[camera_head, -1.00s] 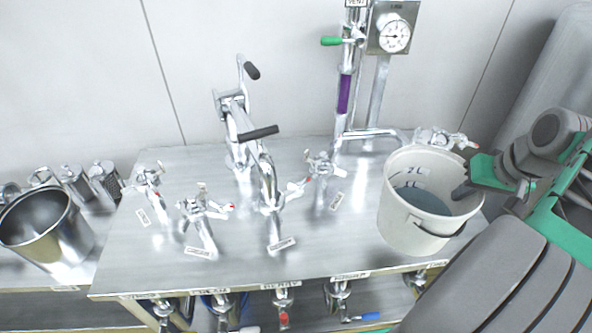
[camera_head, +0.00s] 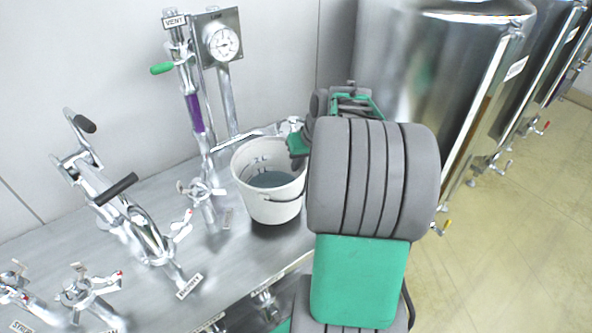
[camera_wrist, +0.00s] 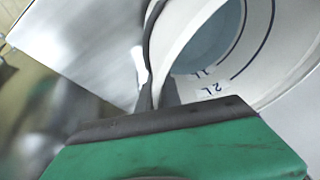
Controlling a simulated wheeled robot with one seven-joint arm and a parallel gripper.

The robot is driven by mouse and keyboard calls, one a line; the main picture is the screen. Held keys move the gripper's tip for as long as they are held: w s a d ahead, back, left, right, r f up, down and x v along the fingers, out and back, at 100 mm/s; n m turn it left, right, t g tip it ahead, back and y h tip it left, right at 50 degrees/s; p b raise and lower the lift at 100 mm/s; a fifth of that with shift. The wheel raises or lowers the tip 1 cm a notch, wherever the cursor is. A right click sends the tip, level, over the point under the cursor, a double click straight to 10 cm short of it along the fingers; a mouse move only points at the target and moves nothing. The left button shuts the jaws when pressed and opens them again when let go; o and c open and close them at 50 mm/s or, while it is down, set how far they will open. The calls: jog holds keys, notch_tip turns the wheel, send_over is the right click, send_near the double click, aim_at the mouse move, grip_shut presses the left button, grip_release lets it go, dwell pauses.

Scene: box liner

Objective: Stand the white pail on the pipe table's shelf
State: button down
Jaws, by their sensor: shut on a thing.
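The white pail (camera_head: 253,196) is upright over the right end of the steel pipe table (camera_head: 232,262) in the head view. I cannot tell whether its base touches the top. Its inside shows a grey-blue surface, and volume marks show on the inner wall in the wrist view (camera_wrist: 285,80). My gripper (camera_head: 302,160) is shut on the pail's rim at its right side, partly hidden by my arm. In the wrist view my gripper's dark fingers (camera_wrist: 157,95) meet the pail's edge, beside the dark handle. The table's shelf is mostly hidden below the top.
A vent pipe (camera_head: 195,112) with a green lever and a gauge (camera_head: 221,41) rises behind the pail. A curved pipe with black handles (camera_head: 120,190) and several valves stand to the left. Large steel tanks (camera_head: 445,90) stand at the right, beside open floor (camera_head: 500,240).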

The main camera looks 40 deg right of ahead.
aim_at(297, 173)
jog(key=shift+w+f, duration=0.15)
jog(key=shift+w, duration=0.15)
jog(key=x, duration=0.3)
jog(key=shift+s+f+p, duration=0.25)
jog(key=shift+f+p, duration=0.05)
jog(key=shift+f, duration=0.2)
jog(key=c, duration=2)
grip_release()
jog(key=shift+s+a+f, duration=0.1)
jog(key=shift+f, duration=0.05)
jog(key=o, duration=0.4)
jog(key=shift+o, duration=0.2)
